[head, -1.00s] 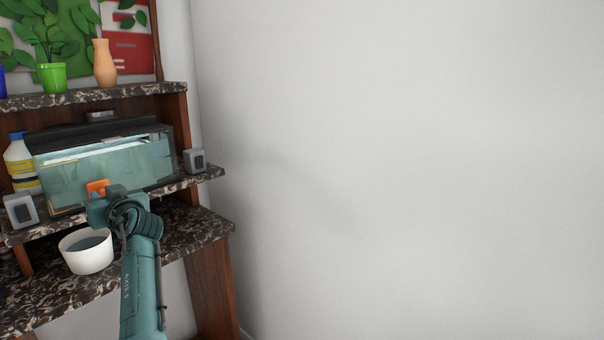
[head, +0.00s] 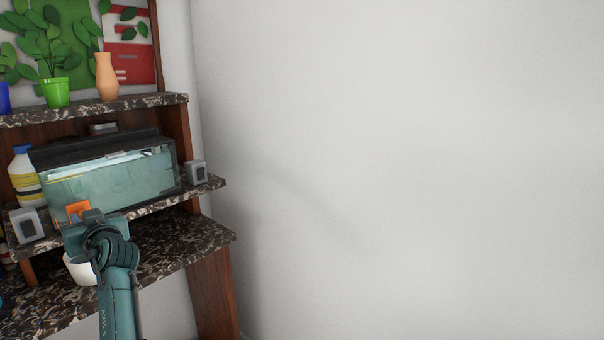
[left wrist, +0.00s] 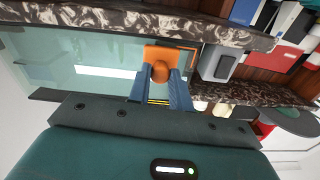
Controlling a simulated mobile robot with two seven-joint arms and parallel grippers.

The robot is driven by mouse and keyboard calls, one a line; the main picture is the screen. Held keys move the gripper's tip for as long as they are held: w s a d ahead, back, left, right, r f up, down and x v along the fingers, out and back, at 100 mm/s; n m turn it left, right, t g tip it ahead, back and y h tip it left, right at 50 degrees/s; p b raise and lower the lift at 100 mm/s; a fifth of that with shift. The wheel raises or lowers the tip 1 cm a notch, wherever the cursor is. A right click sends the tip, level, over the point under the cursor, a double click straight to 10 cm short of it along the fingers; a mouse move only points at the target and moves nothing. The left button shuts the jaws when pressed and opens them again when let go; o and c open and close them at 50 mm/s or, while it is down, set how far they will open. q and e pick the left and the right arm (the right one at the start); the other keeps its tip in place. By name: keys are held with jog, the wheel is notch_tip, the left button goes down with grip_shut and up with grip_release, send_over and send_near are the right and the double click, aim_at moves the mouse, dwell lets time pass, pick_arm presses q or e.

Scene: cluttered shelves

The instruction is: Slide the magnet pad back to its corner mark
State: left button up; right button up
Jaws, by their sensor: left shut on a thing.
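The orange magnet pad (head: 77,209) is at the front glass of the fish tank (head: 118,183), low and towards its left end. In the left wrist view, the pad (left wrist: 163,53) has a round orange knob (left wrist: 160,72). My left gripper (left wrist: 160,80) is shut on that knob, one blue finger on each side. In the head view my left gripper (head: 88,220) partly covers the pad. A thin orange corner mark (left wrist: 191,51) shows beside the pad in the wrist view, near the tank's end. My right gripper is in neither view.
A grey box (head: 27,225) stands close left of the pad, another (head: 197,172) at the tank's right. A white bowl (head: 79,269) on the lower shelf is partly behind my arm. A bottle (head: 24,175) stands left of the tank.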

pick_arm(q)
jog(key=shift+s+a+f, duration=0.25)
jog(key=shift+s+a, duration=0.05)
jog(key=shift+s, duration=0.1)
jog(key=shift+s+a+f+p, duration=0.1)
jog(key=shift+s+a+p, duration=0.3)
jog(key=shift+s+p, duration=0.15)
jog(key=shift+a+f, duration=0.1)
jog(key=shift+f, duration=0.05)
jog(key=o, duration=0.5)
jog(key=shift+s, duration=0.1)
jog(key=o, duration=0.4)
jog(key=shift+r, duration=0.2)
jog(key=shift+o, duration=0.2)
